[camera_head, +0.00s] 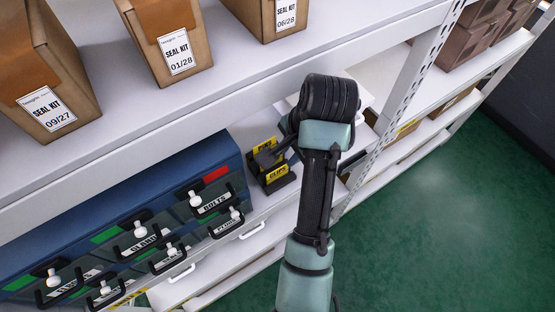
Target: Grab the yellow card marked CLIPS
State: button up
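The yellow card marked CLIPS (277,174) stands in a small black holder (283,184) on the lower shelf, just right of the blue drawer cabinet. A second yellow card (264,145) stands behind it, its lettering partly covered. My arm reaches up from the bottom and bends at a black joint, with the wrist beyond pointing down and left.
The blue drawer cabinet (150,190) has several labelled drawers with black handles and white knobs. The upper shelf (240,65) overhangs the holder and carries several SEAL KIT boxes (170,45). A perforated post (405,90) stands to the right. The green floor (450,210) is clear.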

aim_at(278, 170)
jog(key=p+x, duration=0.2)
jog(key=x, duration=1)
jog(key=shift+f, duration=0.3)
jog(key=shift+d, duration=0.1)
grip_shut()
jog(key=shift+r, duration=0.1)
